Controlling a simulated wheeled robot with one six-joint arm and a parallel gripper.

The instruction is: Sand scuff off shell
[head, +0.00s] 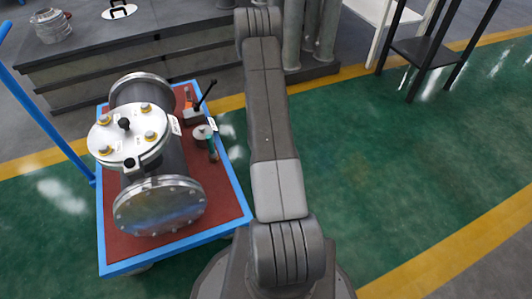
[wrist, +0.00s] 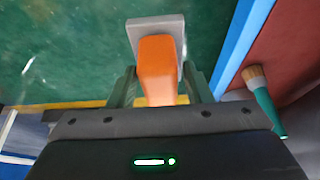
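The flanged shell (head: 160,160) lies on a cart at the left of the head view. It is a grey metal body with round end flanges and a bolted top cover (head: 127,137). I cannot make out a clear scuff on it. My gripper (wrist: 159,72) shows only in the wrist view; its fingers are closed about the orange handle of a sanding block (wrist: 157,60), which has a grey plate at its far end. The block is over green floor, beside the cart's blue edge. The head view does not show the gripper.
The cart's blue rim (head: 180,242) surrounds a red mat. A green-handled brush (wrist: 262,95) lies on it, near a round grey disc (head: 202,131) and a black-handled tool (head: 193,112). A workbench (head: 130,60) stands behind; a black stand (head: 425,50) is at back right.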

